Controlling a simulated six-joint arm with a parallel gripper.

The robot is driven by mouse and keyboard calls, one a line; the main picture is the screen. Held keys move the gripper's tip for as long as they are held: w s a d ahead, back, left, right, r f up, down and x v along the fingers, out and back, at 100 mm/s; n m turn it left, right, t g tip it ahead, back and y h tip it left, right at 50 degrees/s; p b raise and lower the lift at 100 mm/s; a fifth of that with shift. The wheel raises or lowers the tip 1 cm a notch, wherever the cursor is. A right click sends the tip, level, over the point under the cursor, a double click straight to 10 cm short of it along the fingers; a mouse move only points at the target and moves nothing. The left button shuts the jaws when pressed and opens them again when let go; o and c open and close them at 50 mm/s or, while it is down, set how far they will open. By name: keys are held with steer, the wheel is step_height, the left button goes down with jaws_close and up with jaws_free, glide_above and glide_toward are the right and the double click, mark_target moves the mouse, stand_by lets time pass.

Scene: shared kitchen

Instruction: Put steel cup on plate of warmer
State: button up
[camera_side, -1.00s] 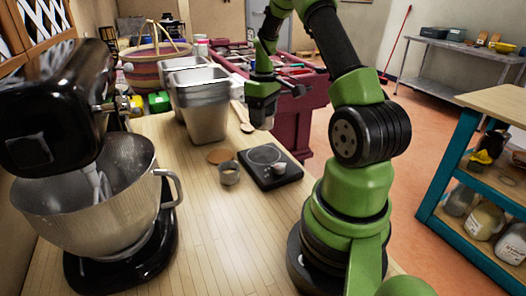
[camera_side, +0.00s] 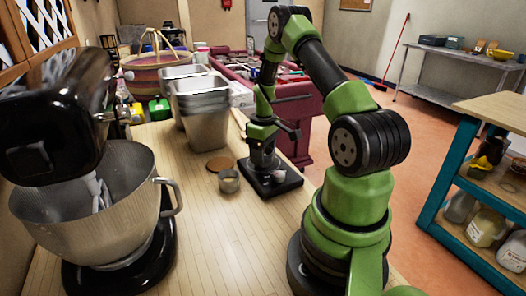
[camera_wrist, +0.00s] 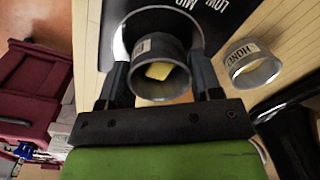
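The steel cup (camera_wrist: 160,72) is between the two fingers of my gripper (camera_wrist: 162,88) in the wrist view. The fingers appear to press on its sides. Whether the cup's base touches the plate is hidden. In the side view my gripper (camera_side: 263,152) is low over the far part of the warmer (camera_side: 285,184), with the grey cup (camera_side: 262,160) partly hidden between its fingers.
A second metal cup (camera_side: 229,181), labelled HONEY in the wrist view (camera_wrist: 252,65), stands left of the warmer. A brown disc (camera_side: 220,163) lies behind it. Metal bins (camera_side: 205,125) stand behind, and a mixer with a steel bowl (camera_side: 85,210) at left. The front counter is clear.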

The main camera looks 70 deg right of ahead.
steer(key=o, duration=0.4)
steer(key=shift+o, duration=0.2)
steer(key=shift+r, duration=0.1)
step_height(320, 180, up, 11)
steer(key=w+a+r+t, duration=0.2)
steer(key=a+r, duration=0.5)
steer(key=r, duration=0.1)
steer(key=s+a+r+m+t, duration=0.15)
steer(key=a+r, duration=0.25)
steer(key=a, duration=0.4)
steer(key=s+a+r+t, duration=0.2)
steer(key=s+a+r, duration=0.15)
steer(key=a, duration=0.35)
steer(key=s+a+t+y, duration=0.1)
steer(key=s+a, duration=0.5)
steer(key=shift+a+r+m+t+y, duration=0.2)
steer(key=shift+r+m+t+y, duration=0.15)
steer(key=shift+r+m, duration=0.1)
